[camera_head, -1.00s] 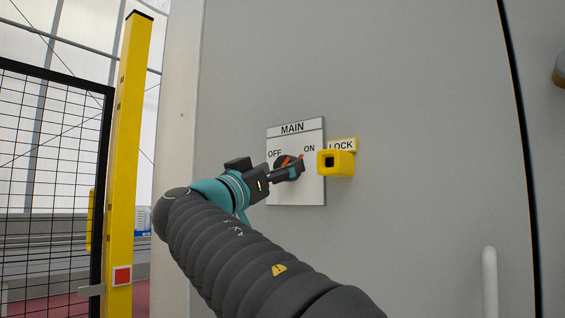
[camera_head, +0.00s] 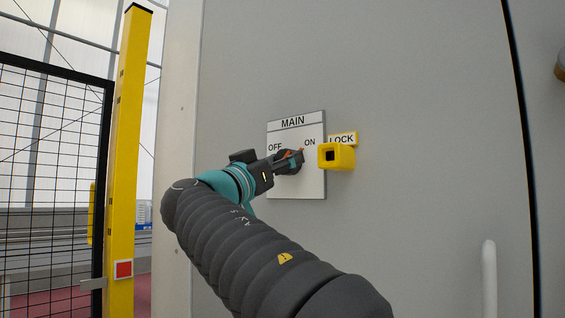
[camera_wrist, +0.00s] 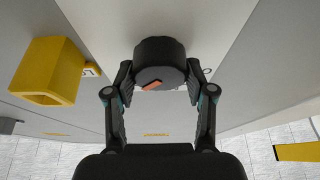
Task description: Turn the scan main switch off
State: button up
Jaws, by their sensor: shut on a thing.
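The MAIN switch plate (camera_head: 312,183) is a white panel on the grey cabinet, marked OFF at left and ON at right. Its round dark knob (camera_head: 287,167) sits between the marks and is partly hidden by my gripper (camera_head: 290,161). An orange mark shows at the knob's upper right, toward ON. In the wrist view the dark knob (camera_wrist: 160,55) with its orange mark lies between the fingertips of my gripper (camera_wrist: 160,75). My gripper is shut on the knob, with a finger at each side.
A yellow square LOCK block (camera_head: 337,156) sticks out just right of the plate; it also shows in the wrist view (camera_wrist: 48,72). A yellow post (camera_head: 130,160) and black mesh fence (camera_head: 50,150) stand at left. A pale handle (camera_head: 489,280) is at lower right.

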jog(key=shift+n, duration=0.3)
jog(key=shift+n+y+p, duration=0.2)
jog(key=shift+n+y, duration=1.25)
jog(key=shift+n, duration=2.1)
jog(key=shift+n+y+p, duration=0.2)
jog(key=shift+n+y, duration=1.3)
jog(key=shift+n, duration=2.1)
jog(key=shift+n+y+p, duration=0.2)
jog(key=shift+n+y, duration=1.25)
jog(key=shift+n, duration=2.1)
jog(key=o, duration=1.2)
jog(key=shift+c, duration=0.2)
